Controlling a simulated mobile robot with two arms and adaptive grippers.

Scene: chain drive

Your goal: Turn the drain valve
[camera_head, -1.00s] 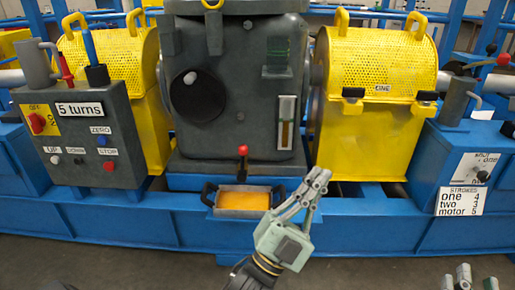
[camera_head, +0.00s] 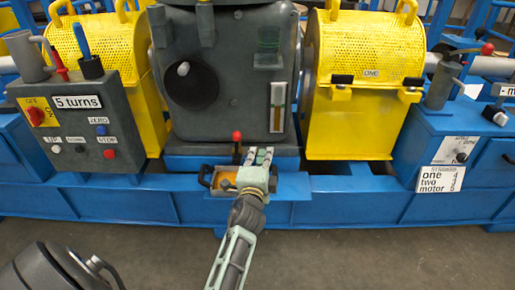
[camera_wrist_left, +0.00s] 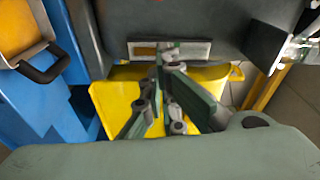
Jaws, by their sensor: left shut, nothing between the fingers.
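The drain valve (camera_head: 237,139) is a small lever with a red tip, standing upright low on the front of the dark grey gearbox (camera_head: 225,120). My left gripper (camera_head: 262,153) is just right of the valve in the head view, its fingers together and empty, pointing at the gearbox. No contact with the valve shows. In the wrist view the left fingers (camera_wrist_left: 166,56) lie in front of the gearbox's level gauge (camera_wrist_left: 185,48). The valve cannot be clearly made out there. My right gripper is not in view.
A drain pan (camera_head: 205,182) with orange contents sits below the valve, partly hidden by my left gripper; its handle (camera_wrist_left: 45,66) shows in the wrist view. Yellow guards (camera_head: 362,125) flank the gearbox. A control box (camera_head: 85,125) stands left. The floor in front is clear.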

